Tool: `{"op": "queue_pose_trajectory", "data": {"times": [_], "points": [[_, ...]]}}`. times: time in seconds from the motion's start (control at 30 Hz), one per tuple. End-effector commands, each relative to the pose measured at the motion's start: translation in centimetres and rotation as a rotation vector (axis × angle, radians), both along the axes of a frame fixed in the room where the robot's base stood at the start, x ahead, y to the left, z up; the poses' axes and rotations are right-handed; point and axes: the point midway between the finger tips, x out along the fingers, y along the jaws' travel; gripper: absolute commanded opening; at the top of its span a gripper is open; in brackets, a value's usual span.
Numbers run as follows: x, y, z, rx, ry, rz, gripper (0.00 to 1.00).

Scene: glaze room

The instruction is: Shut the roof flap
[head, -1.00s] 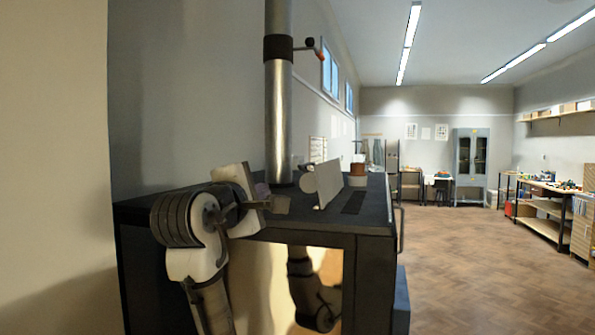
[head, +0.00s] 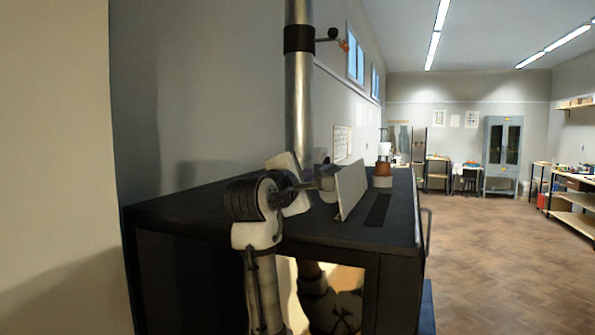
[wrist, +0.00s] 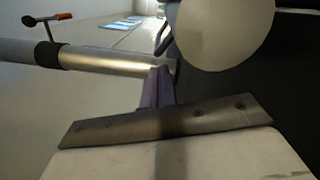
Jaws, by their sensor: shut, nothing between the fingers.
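The roof flap (head: 351,190) is a pale flat plate standing up, slightly tilted, on the dark top of the box-shaped kiln. A dark slot (head: 377,210) lies in the top just right of its foot. A pale round disc (wrist: 225,30) is at the flap's left side; it is partly hidden in the head view. My gripper (head: 322,183) is shut and empty, at the flap's left face beside the disc. I cannot tell whether it touches either. In the wrist view the purplish fingers (wrist: 155,88) point past the disc.
A silver flue pipe (head: 299,90) with a dark collar and red-tipped handle rises behind my gripper. A small white and brown object (head: 383,168) stands on the kiln top (head: 200,205) behind the flap. Open wooden floor (head: 490,250) lies to the right.

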Motion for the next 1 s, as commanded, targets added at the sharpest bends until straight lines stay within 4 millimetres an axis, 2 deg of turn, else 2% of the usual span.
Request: {"op": "queue_pose_trajectory", "data": {"times": [0.2,1.0], "points": [[0.9,-0.32,-0.05,0.0,0.0,0.0,0.0],[0.96,-0.6,0.66,0.077,-0.025,-0.001,0.0]]}}
